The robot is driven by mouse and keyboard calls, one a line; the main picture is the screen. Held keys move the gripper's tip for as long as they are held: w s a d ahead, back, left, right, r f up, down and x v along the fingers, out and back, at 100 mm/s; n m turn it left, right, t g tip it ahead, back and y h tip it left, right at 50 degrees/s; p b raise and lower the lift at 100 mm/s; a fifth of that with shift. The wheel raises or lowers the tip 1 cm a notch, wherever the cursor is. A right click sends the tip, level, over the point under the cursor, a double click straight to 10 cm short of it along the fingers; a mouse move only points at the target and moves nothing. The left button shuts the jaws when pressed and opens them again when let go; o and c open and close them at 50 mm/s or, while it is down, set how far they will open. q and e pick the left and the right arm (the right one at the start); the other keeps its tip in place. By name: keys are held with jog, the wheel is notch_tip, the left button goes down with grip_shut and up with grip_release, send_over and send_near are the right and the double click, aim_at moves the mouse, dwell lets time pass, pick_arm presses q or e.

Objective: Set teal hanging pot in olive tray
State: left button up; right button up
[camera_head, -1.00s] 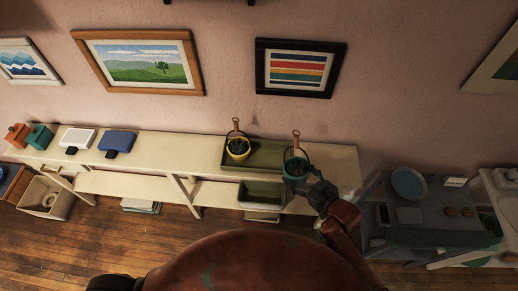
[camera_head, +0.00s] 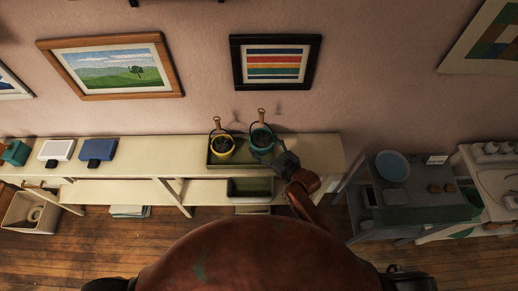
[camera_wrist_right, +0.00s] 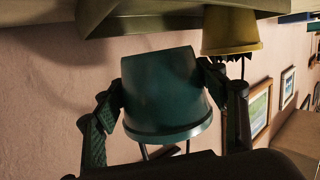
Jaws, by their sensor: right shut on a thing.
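The teal hanging pot (camera_head: 262,137), with dark filling and an upright hanger with a wooden top, is held by my right gripper (camera_head: 270,154). In the right wrist view, the gripper's fingers stand on both sides of the teal pot (camera_wrist_right: 166,92). The olive tray (camera_head: 240,163) lies on the upper shelf with a yellow hanging pot (camera_head: 222,147) in its left part. The teal pot is over the tray's right part. In the wrist view its base shows clear of the tray wall (camera_wrist_right: 150,22), apparently raised. My left gripper is out of view.
A second olive tray (camera_head: 250,188) sits on the lower shelf, below the first. The cream upper shelf (camera_head: 160,155) is bare left of the upper tray, up to blue and white items. A grey cart (camera_head: 410,205) with a blue plate stands at right.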

jog(key=shift+w+a+f, duration=0.7)
jog(key=shift+a+f, duration=0.1)
jog(key=shift+f, duration=0.05)
jog(key=shift+f+b, duration=0.3)
jog(key=shift+f, duration=1.35)
jog(key=shift+f, duration=0.2)
jog(key=o, duration=1.8)
jog(key=shift+f, duration=0.15)
jog(key=shift+s+d+r, duration=0.1)
jog(key=shift+r, duration=0.15)
jog(key=v, duration=1.1)
jog(key=shift+s+d+p, duration=0.25)
jog(key=shift+s+p, duration=0.05)
jog(key=shift+s, duration=0.05)
